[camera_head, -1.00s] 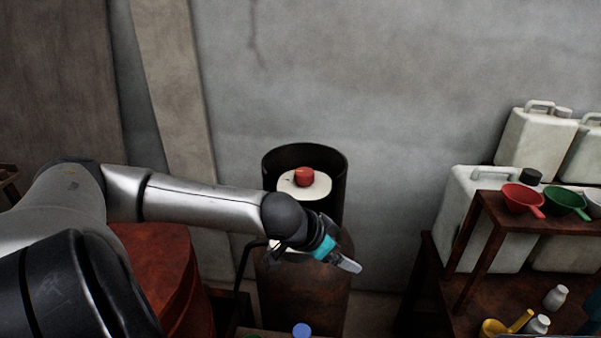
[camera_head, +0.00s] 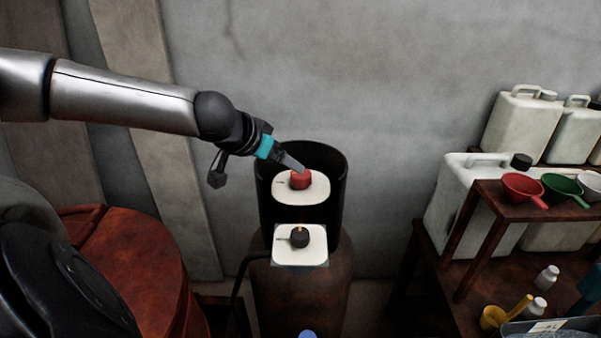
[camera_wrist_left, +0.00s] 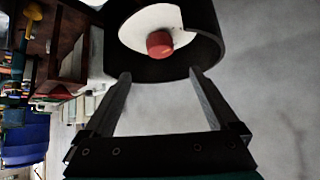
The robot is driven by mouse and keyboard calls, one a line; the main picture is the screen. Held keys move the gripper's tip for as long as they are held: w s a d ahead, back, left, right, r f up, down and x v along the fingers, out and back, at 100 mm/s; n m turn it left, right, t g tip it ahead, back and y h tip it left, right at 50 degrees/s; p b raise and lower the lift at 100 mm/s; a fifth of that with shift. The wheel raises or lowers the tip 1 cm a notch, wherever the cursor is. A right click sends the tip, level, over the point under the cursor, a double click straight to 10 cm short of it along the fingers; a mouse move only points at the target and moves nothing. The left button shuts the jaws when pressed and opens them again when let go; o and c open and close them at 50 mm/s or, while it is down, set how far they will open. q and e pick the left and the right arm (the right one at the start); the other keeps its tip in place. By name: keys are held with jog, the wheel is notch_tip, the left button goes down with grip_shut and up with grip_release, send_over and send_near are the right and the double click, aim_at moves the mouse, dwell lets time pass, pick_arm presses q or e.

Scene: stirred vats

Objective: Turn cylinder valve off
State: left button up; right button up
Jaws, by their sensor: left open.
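The cylinder (camera_head: 301,285) is a rusty brown tank with a black open-fronted collar (camera_head: 337,185) on top. Inside the collar a red knob (camera_head: 301,180) sits on a white rounded plate (camera_head: 288,194). Below it a black knob (camera_head: 299,237) sits on a white square plate (camera_head: 286,255). My left gripper (camera_head: 298,167) is just above and behind the red knob in the head view. In the left wrist view its two fingers (camera_wrist_left: 158,78) are spread and empty, with the red knob (camera_wrist_left: 159,44) ahead between them, not gripped. My right gripper is not in view.
A red-brown drum (camera_head: 140,265) stands at the lower left. At the right, a wooden shelf (camera_head: 478,215) holds white jugs (camera_head: 520,122), a red scoop (camera_head: 523,187) and a green scoop (camera_head: 560,187). The grey wall is close behind the cylinder.

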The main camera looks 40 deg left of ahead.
aim_at(297, 176)
pick_arm(q)
jog(key=shift+b+x, duration=3.2)
jog(key=shift+x, duration=3.05)
jog(key=shift+r, duration=0.1)
jog(key=shift+c, duration=0.2)
